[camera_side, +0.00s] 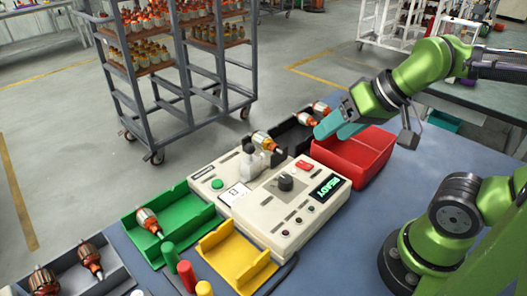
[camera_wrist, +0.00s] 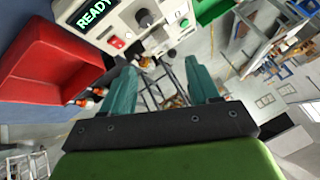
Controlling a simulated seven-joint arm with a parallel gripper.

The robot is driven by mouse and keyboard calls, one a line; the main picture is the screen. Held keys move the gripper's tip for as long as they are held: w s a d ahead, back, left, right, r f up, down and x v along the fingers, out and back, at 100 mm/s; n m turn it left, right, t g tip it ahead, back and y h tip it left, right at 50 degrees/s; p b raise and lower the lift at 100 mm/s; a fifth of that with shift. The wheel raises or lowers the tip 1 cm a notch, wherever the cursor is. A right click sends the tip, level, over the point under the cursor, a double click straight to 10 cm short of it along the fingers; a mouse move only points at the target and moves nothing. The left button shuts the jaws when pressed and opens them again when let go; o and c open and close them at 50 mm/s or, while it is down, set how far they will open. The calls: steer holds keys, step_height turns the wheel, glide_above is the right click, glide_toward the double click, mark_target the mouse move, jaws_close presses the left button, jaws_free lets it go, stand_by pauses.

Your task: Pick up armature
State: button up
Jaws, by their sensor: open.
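My gripper (camera_side: 338,120) has teal fingers and hangs above the red bin, close to the dark tray (camera_side: 287,136). In the wrist view its two fingers (camera_wrist: 162,66) stand apart with nothing held between them. Two armatures, orange and silver, lie in the dark tray: one (camera_side: 306,119) near the fingertips and one (camera_side: 321,107) behind it. Another armature (camera_side: 265,142) rests on the tester (camera_side: 286,205), whose display reads READY. It also shows near the fingertips in the wrist view (camera_wrist: 147,63). One armature (camera_side: 149,221) sits in the green tray (camera_side: 172,207).
The red bin (camera_side: 372,150) stands right of the tester. A yellow tray (camera_side: 238,262) is in front. A grey tray (camera_side: 118,272) at lower left holds two armatures. Red, green and yellow posts stand nearby. A wheeled rack (camera_side: 188,85) stands on the floor behind.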

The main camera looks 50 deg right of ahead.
steer(key=o, duration=0.3)
steer(key=shift+o, duration=0.2)
steer(key=shift+f, duration=0.1)
steer(key=n+g+h, duration=0.2)
steer(key=n+g, duration=0.2)
steer(key=g, duration=0.3)
glide_above(263, 135)
steer(key=f, duration=0.2)
step_height(263, 135, down, 16)
steer(key=shift+f, duration=0.25)
